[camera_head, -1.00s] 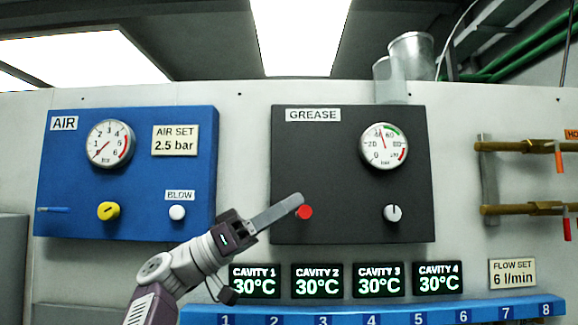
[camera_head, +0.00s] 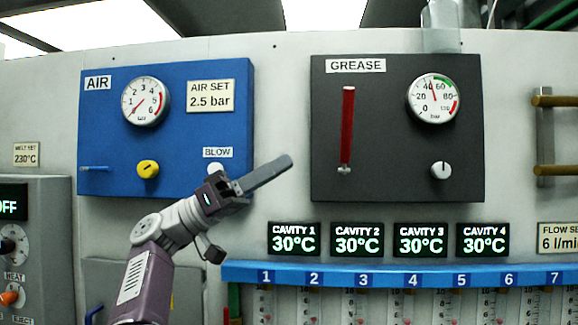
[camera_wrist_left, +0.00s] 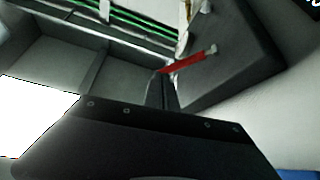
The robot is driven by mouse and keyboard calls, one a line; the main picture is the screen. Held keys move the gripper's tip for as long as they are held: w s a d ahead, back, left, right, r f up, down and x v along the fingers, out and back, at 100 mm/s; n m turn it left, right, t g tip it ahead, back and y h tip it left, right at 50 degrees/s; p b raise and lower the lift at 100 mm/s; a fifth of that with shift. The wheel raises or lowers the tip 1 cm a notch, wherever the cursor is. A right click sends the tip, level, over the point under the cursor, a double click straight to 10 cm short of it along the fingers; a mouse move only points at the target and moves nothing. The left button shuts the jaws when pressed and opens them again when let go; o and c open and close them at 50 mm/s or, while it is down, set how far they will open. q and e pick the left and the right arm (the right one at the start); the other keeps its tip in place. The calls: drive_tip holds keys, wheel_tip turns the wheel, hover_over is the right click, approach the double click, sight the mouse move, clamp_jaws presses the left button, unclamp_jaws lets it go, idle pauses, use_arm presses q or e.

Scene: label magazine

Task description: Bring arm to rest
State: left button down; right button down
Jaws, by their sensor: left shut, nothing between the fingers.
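My left gripper (camera_head: 288,161) is shut and empty in the head view, its fingers pointing up and right. It is in front of the wall between the blue AIR panel (camera_head: 180,110) and the dark GREASE panel (camera_head: 390,165). A red lever (camera_head: 347,125) stands upright on the GREASE panel, right of my fingertips and apart from them in the picture. In the left wrist view the lever (camera_wrist_left: 190,60) shows just beyond my dark fingers (camera_wrist_left: 161,90). My right gripper is not in view.
The AIR panel carries a gauge (camera_head: 146,102), a yellow knob (camera_head: 148,169) and a white BLOW button (camera_head: 215,168). Cavity displays (camera_head: 388,239) hang above a blue numbered rail (camera_head: 400,275). A grey control box (camera_head: 40,240) is at the lower left. Brass pipes (camera_head: 556,101) are at the right.

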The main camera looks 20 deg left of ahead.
use_arm(q)
drive_tip(key=s+d+m+g+h, duration=0.15)
drive_tip(key=d+g, duration=0.25)
drive_tip(key=d, duration=0.4)
drive_tip(key=w+d+f+n+t+y, duration=0.3)
drive_tip(key=w+d+f+n, duration=0.2)
drive_tip(key=w+d+f, duration=0.1)
drive_tip(key=w+d+f+n+g+y, duration=0.1)
drive_tip(key=d+f+n+y, duration=0.15)
drive_tip(key=f, duration=0.65)
drive_tip(key=w+d+f+n+y, duration=0.1)
drive_tip(key=d+f+n+y, duration=0.15)
drive_tip(key=f, duration=0.65)
drive_tip(key=d+f+n+g+y, duration=0.15)
drive_tip(key=f+y, duration=0.25)
drive_tip(key=f, duration=0.6)
drive_tip(key=s+a+f+n+g+y, duration=0.1)
drive_tip(key=s+a+f+g+y, duration=0.3)
drive_tip(key=f, duration=0.6)
drive_tip(key=s+f+n+t+y, duration=0.1)
drive_tip(key=s+f, duration=0.5)
drive_tip(key=f, duration=0.4)
drive_tip(key=s+a+f+g+y, duration=0.1)
drive_tip(key=s+a+f+y, duration=0.5)
drive_tip(key=s+a+f, duration=0.4)
wheel_tip(320, 180, down, 3)
drive_tip(key=shift+a+y, duration=0.35)
drive_tip(key=shift+a, duration=0.85)
